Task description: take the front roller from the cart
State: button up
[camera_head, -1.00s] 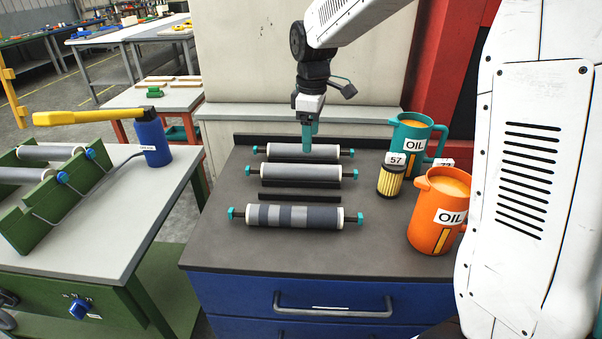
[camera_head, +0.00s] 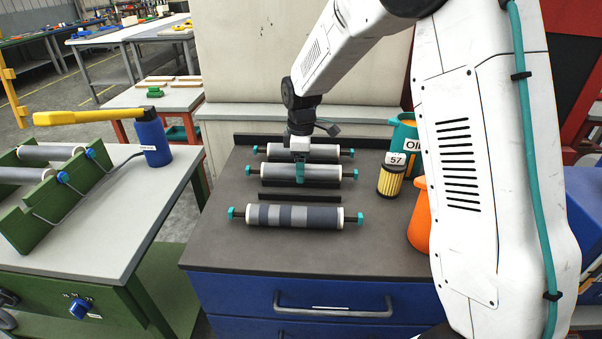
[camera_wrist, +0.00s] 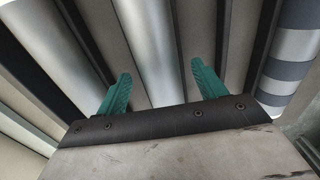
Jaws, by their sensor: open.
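The front roller (camera_head: 292,216), with grey stripes and teal end knobs, lies across the cart (camera_head: 225,225) nearest its front edge. Its striped side also shows at the right of the wrist view (camera_wrist: 291,52). A plain grey middle roller (camera_head: 332,172) and a back roller (camera_head: 325,151) lie behind it. My gripper (camera_head: 300,173) is open, pointing down over the middle roller. In the wrist view, its teal fingers (camera_wrist: 161,68) appear either side of the middle roller; I cannot tell whether they touch it. The gripper hides part of the back and middle rollers.
A yellow filter labelled 57 (camera_head: 392,181), a teal oil jug (camera_head: 403,133) and an orange jug (camera_head: 419,225) stand right of the rollers, the jugs partly behind my arm. A bench (camera_head: 150,215) with a green roller stand (camera_head: 30,218) is at left. The cart's front strip is clear.

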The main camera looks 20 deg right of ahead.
grip_shut()
jog(key=shift+r, duration=0.1)
